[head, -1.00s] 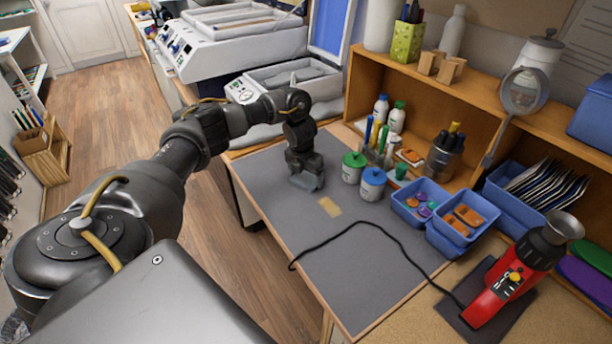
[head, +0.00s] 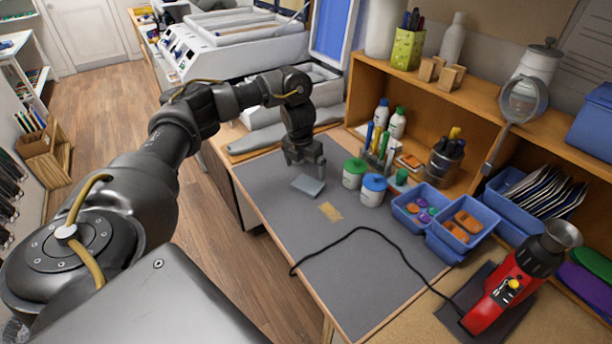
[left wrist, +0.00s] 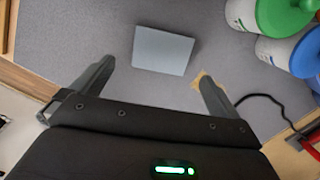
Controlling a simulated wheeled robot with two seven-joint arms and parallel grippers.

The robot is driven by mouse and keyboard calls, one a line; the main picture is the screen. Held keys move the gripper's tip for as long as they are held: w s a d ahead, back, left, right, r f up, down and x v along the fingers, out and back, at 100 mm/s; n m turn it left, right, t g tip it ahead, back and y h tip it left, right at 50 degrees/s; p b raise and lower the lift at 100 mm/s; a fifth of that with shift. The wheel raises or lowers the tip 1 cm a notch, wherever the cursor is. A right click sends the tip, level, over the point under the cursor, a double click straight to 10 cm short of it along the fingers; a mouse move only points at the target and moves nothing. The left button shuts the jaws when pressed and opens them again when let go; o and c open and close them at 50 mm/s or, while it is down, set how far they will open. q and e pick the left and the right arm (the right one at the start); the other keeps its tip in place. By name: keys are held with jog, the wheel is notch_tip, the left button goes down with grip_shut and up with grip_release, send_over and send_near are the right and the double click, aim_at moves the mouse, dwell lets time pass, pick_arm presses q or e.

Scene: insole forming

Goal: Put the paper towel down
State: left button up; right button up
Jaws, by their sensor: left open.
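The paper towel is a small grey-blue folded piece (head: 308,186) lying flat on the grey mat (head: 350,275). It also shows in the left wrist view (left wrist: 163,50), ahead of the fingertips. My left gripper (head: 304,168) is open and empty, above and just behind the towel in the head view. In the left wrist view its two fingers (left wrist: 157,78) are spread wide, with the towel clear of them. My right gripper is not in view.
A green-lidded jar (head: 354,172) and a blue-lidded jar (head: 373,189) stand right of the towel. A tan patch (head: 331,212) lies nearby. A black cord (head: 370,229) crosses the mat to a red tool (head: 502,295). The mat's front is otherwise clear.

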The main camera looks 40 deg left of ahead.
pick_arm(q)
jog(key=r, duration=0.5)
jog(key=shift+s+p, duration=0.35)
jog(key=shift+d, duration=0.1)
